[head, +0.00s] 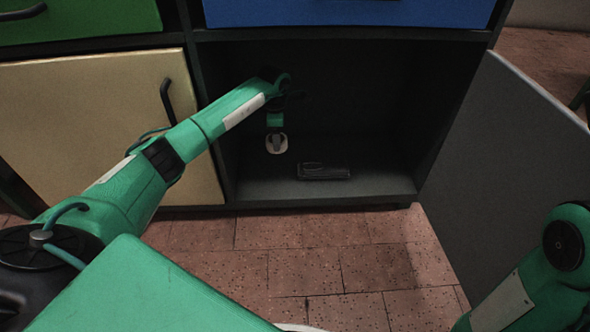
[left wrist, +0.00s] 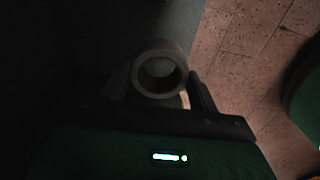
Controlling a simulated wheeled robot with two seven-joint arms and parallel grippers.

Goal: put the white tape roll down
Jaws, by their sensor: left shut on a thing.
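The white tape roll (head: 283,144) hangs from my left gripper (head: 275,138) inside the open dark cabinet compartment, above its floor (head: 380,183). In the left wrist view the tape roll (left wrist: 160,70) sits between the two fingers of the left gripper (left wrist: 160,88), its round hole facing the camera. The left gripper is shut on it. Whether the roll touches anything below is hard to tell, but in the head view it appears to be clear of the floor. My right gripper is out of view; only part of the right arm shows at the lower right.
A dark stapler-like object (head: 324,172) lies on the compartment floor, right of the roll. The grey door (head: 500,170) stands open at the right. A closed cream door (head: 90,120) is at the left, and a blue drawer (head: 350,12) is above.

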